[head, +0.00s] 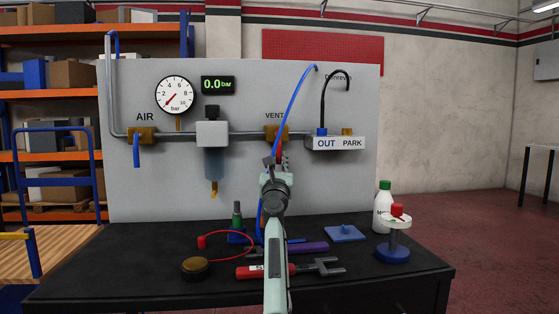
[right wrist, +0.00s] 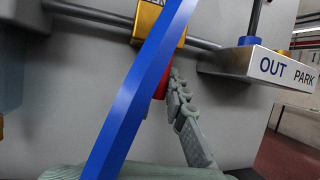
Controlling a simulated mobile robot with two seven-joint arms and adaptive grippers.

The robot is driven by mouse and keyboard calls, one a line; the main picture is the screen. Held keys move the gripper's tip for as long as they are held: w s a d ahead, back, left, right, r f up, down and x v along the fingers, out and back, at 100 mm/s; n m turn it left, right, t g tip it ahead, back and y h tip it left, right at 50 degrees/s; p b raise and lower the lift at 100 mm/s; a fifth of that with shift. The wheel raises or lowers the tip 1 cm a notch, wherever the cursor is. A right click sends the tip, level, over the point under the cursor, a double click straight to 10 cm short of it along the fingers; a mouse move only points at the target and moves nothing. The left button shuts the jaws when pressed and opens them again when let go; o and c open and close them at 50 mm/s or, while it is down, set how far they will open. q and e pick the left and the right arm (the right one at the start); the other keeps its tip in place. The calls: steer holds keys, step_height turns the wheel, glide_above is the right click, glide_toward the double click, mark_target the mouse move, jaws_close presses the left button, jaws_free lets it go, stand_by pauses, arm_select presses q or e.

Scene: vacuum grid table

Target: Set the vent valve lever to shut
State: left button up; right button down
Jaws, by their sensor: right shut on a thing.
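The vent valve (head: 270,132) is a brass body on the grey pipe under the VENT label; it also shows in the right wrist view (right wrist: 152,22). Its red lever (right wrist: 161,86) points downward from the body, mostly hidden by my fingers and the blue hose. My right gripper (head: 277,160) is at the lever, just below the valve, and is shut on it. In the right wrist view one grey finger stands just right of the lever; the other finger is hidden. My left gripper is not in view.
The AIR valve's blue lever (head: 137,150) hangs down. The display (head: 218,85) reads 0.0 bar. Tools, a bottle (head: 382,212) and a blue stand (head: 393,253) crowd the black table (head: 120,265).

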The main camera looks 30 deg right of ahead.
steer(key=shift+f, duration=0.1)
steer(key=c, duration=1.5)
jaws_free()
steer(key=shift+c, duration=0.2)
steer(key=v, duration=0.7)
steer(key=shift+s, duration=0.2)
steer(key=shift+a, duration=0.15)
